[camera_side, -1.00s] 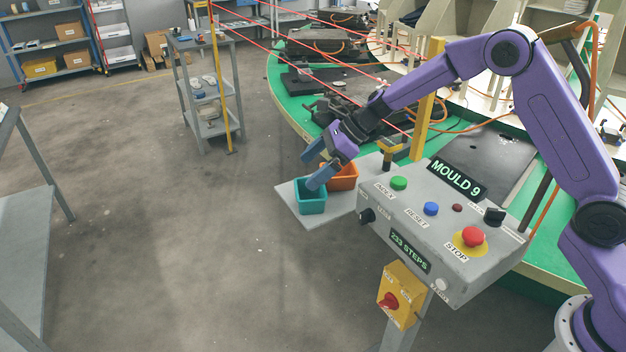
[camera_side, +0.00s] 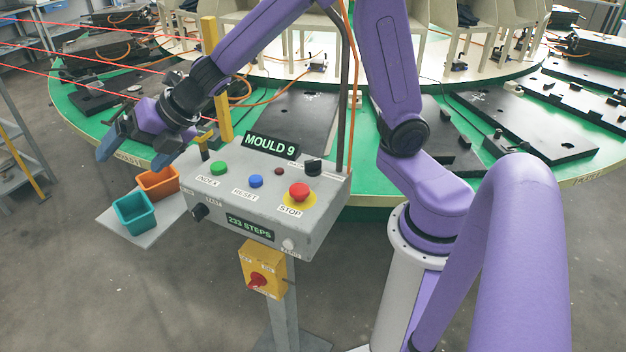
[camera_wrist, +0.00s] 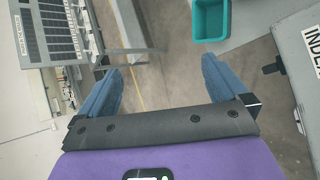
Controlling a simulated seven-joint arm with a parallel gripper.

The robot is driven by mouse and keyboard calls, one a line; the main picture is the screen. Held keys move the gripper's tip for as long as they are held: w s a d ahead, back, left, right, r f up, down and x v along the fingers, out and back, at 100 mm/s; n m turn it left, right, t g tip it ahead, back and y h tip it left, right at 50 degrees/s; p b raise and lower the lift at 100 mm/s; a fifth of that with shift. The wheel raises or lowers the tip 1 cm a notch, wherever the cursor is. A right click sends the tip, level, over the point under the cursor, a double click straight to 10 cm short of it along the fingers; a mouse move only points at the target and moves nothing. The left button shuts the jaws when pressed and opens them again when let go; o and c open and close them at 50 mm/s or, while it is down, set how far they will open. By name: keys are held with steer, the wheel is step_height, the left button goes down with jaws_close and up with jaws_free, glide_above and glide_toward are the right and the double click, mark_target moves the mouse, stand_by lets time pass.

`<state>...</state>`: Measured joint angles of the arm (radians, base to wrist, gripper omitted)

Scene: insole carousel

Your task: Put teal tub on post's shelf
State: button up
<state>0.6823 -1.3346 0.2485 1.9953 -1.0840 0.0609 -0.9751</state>
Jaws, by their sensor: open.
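The teal tub (camera_side: 134,213) stands upright and empty on the grey shelf (camera_side: 168,222) at the left of the control box. It also shows at the top of the wrist view (camera_wrist: 210,18). The orange tub (camera_side: 158,182) stands just behind it on the same shelf. My gripper (camera_side: 130,160) is open and empty, above and behind the two tubs, apart from the teal tub. In the wrist view, my gripper (camera_wrist: 160,72) has its blue fingers wide apart with nothing between them.
The control box (camera_side: 265,195) with buttons and a "MOULD 9" sign stands right of the shelf on a post (camera_side: 284,300). A yellow upright (camera_side: 215,80) rises behind it. The green carousel (camera_side: 80,100) with dark moulds fills the back. Floor left of the shelf is clear.

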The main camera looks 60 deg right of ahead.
steer(key=s+d+f+m+g+h, duration=0.1)
steer(key=s+d+m, duration=0.3)
steer(key=s, duration=0.6)
steer(key=s+d+f+m+g+h, duration=0.2)
steer(key=s+d+m+g, duration=0.2)
steer(key=s+m, duration=0.4)
steer(key=s+d+f+m+g+h, duration=0.2)
steer(key=s+d+m, duration=0.4)
steer(key=s, duration=0.8)
steer(key=shift+s+g, duration=0.25)
steer(key=shift+g, duration=0.35)
steer(key=shift+d, duration=0.1)
